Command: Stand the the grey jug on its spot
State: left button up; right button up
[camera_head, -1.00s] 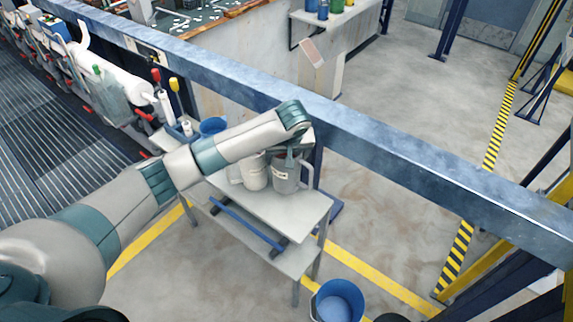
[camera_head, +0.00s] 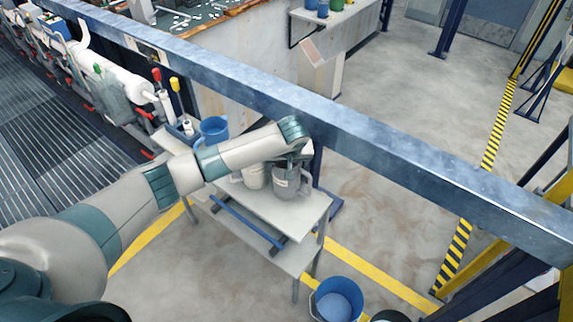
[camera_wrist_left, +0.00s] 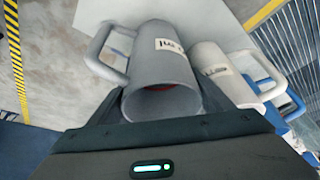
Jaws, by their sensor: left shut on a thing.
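The grey jug (camera_head: 284,187) is at the right part of the small grey table (camera_head: 304,217) in the head view. My left gripper (camera_head: 297,158) comes down on it from above. In the left wrist view the fingers close on the grey jug (camera_wrist_left: 163,62), which has a pale label and its handle to the left. I cannot tell whether its base touches the tabletop. A white jug (camera_head: 253,177) stands beside it, partly behind my arm, and also shows in the left wrist view (camera_wrist_left: 222,68). I cannot make out a marked spot. My right gripper is not in view.
A blue jug (camera_head: 213,128) stands at the table's far left. A blue-grey beam (camera_head: 370,125) runs just behind the table. A blue bucket (camera_head: 338,298) is on the floor in front. The tabletop's front right is bare.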

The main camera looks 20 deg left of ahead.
pick_arm(q)
jog(key=o, duration=1.6)
jog(key=b+v, duration=0.2)
jog(key=v, duration=1)
jog(key=shift+w+r, duration=0.1)
jog(key=shift+r, duration=0.1)
